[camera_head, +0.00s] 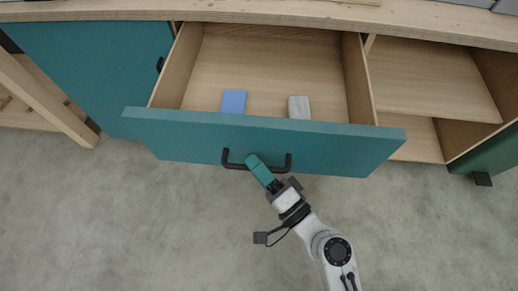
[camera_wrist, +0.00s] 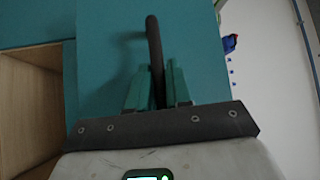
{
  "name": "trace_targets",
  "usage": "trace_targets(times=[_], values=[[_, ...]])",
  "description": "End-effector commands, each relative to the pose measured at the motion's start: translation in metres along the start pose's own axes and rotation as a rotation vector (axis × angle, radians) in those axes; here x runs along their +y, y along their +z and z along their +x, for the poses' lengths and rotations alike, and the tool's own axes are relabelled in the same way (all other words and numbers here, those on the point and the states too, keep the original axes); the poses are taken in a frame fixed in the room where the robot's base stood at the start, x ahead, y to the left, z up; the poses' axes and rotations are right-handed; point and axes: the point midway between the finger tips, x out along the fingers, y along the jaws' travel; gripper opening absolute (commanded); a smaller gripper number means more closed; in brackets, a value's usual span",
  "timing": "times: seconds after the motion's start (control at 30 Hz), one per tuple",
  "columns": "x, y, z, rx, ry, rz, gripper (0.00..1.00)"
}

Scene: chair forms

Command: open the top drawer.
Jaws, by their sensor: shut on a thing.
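The top drawer (camera_head: 330,146) is pulled well out of the wooden cabinet, with its teal front facing me. A black bar handle (camera_head: 232,165) is fixed to that front. My gripper (camera_head: 258,165) is at the handle and shut on it. In the wrist view the dark handle (camera_wrist: 154,50) runs between the two teal fingers of my gripper (camera_wrist: 158,85). A blue block (camera_head: 233,101) and a grey block (camera_head: 299,107) lie inside the drawer near its front panel.
The cabinet's wooden top (camera_head: 300,14) runs along the back. A teal door (camera_head: 90,60) is at the left, and open wooden shelves (camera_head: 430,78) are at the right. A wooden leg (camera_head: 45,100) stands at far left. The grey floor (camera_head: 130,220) in front is clear.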

Motion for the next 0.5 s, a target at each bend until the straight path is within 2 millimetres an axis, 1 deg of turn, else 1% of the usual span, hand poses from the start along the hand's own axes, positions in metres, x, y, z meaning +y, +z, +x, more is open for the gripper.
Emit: trace_targets(times=[0.03,0.2,0.5], values=[[0.0021,0.0042,-0.0055,0.002,0.005,0.001,0.00],[-0.0009,0.0117,-0.0129,0.002,0.004,0.001,0.00],[-0.0023,0.0136,-0.0149,0.002,0.003,0.000,0.00]])
